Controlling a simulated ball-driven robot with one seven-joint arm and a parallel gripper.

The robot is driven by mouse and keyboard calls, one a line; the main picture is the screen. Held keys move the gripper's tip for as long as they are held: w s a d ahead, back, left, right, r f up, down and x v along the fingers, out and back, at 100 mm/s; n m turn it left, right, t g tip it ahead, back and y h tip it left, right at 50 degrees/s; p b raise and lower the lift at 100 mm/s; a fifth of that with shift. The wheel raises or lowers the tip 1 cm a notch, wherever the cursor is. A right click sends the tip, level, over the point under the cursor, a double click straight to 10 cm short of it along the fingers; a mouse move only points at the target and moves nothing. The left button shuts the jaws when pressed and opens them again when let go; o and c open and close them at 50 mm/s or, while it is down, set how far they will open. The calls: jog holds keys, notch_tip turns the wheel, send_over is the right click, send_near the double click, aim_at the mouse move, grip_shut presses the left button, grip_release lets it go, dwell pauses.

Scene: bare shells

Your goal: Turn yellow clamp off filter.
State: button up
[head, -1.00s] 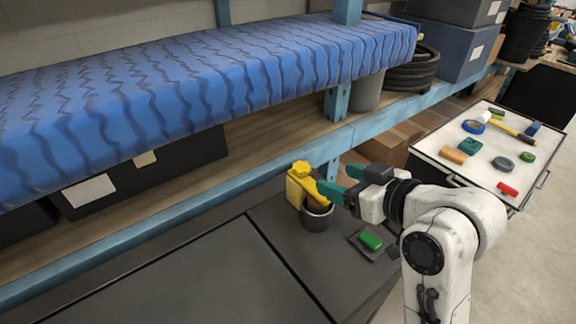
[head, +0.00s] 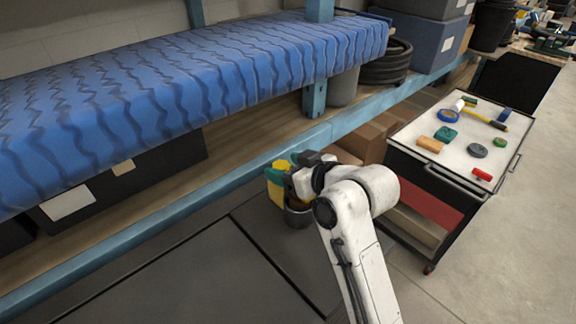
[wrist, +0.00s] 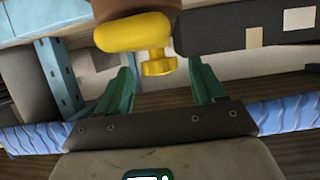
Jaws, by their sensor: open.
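The yellow clamp (head: 274,190) stands on the dark bench top in the head view, largely hidden by my gripper (head: 291,171). In the wrist view the clamp's rounded yellow body (wrist: 120,33) and its yellow knob (wrist: 158,62) show close ahead, with the knob between my green fingertips (wrist: 161,68). My gripper is open, and visible gaps separate both fingers from the knob. A brown rounded piece, seemingly the filter (wrist: 135,6), lies against the clamp at the top of the wrist view. In the head view the filter is hidden.
The blue shelf beam (head: 215,208) runs behind the bench, under a blue wavy-patterned covering (head: 190,85). A tool cart (head: 410,140) with several small items stands to the right. The left bench top is clear.

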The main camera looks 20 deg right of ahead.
grip_shut()
dwell(0.6)
